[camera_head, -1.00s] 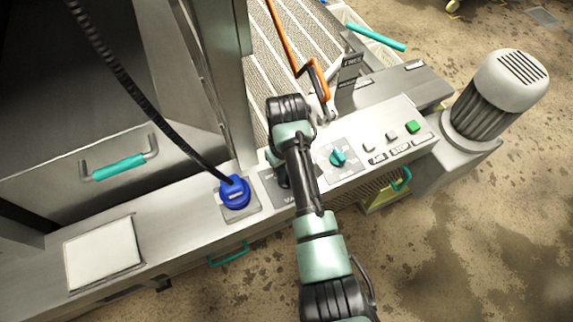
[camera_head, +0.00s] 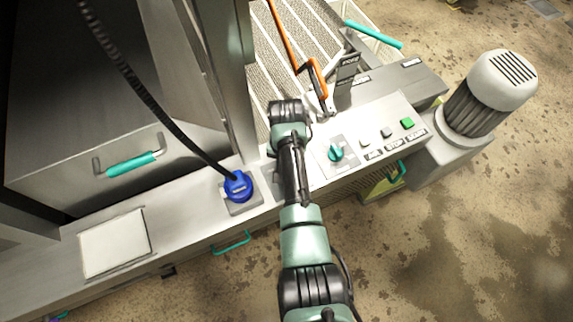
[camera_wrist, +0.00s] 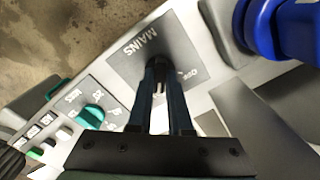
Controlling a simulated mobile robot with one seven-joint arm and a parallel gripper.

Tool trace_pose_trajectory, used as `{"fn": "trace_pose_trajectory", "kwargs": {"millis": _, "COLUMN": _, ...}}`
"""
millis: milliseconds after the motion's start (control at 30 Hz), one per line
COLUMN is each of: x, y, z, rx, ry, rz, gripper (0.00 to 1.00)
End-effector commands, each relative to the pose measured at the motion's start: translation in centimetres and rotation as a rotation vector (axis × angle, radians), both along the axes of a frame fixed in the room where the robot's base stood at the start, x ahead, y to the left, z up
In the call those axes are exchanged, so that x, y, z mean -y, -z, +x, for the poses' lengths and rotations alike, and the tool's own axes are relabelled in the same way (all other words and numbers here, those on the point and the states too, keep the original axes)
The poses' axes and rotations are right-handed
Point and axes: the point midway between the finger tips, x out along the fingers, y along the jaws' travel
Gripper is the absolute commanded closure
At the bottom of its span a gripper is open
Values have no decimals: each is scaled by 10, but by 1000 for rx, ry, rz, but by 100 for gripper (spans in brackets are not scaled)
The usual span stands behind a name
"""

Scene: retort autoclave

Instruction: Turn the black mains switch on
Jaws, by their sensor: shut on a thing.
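The black mains switch (camera_wrist: 163,58) is mostly hidden between the fingertips in the wrist view. It sits on a grey plate (camera_wrist: 127,68) marked MAINS and OFF. My gripper (camera_wrist: 160,70) is shut on the switch, its two dark fingers on either side of it. I cannot tell the switch's exact angle. In the head view my arm covers the switch and most of its plate, and the fingers are hidden.
A blue plug (camera_head: 238,186) with a black cable sits just left of my arm. A teal rotary knob (camera_head: 336,153), small buttons and a green button (camera_head: 407,123) lie to the right. An orange-handled lever (camera_head: 318,78) stands behind. A grey motor (camera_head: 488,92) stands far right.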

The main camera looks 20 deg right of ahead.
Motion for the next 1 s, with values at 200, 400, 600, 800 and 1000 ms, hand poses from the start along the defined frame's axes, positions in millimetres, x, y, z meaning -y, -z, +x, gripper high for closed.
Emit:
{"fn": "trace_pose_trajectory", "kwargs": {"millis": 200, "x": 0, "y": -1, "z": 1, "rx": 4, "ry": 73, "rz": 0, "gripper": 100}}
{"fn": "trace_pose_trajectory", "kwargs": {"millis": 400, "x": 0, "y": -1, "z": 1, "rx": 4, "ry": 97, "rz": -1, "gripper": 100}}
{"fn": "trace_pose_trajectory", "kwargs": {"millis": 600, "x": 1, "y": -1, "z": 2, "rx": 4, "ry": 101, "rz": -1, "gripper": 100}}
{"fn": "trace_pose_trajectory", "kwargs": {"millis": 800, "x": 1, "y": -1, "z": 2, "rx": 5, "ry": 101, "rz": -2, "gripper": 77}}
{"fn": "trace_pose_trajectory", "kwargs": {"millis": 1000, "x": 1, "y": -1, "z": 1, "rx": 3, "ry": 100, "rz": -1, "gripper": 52}}
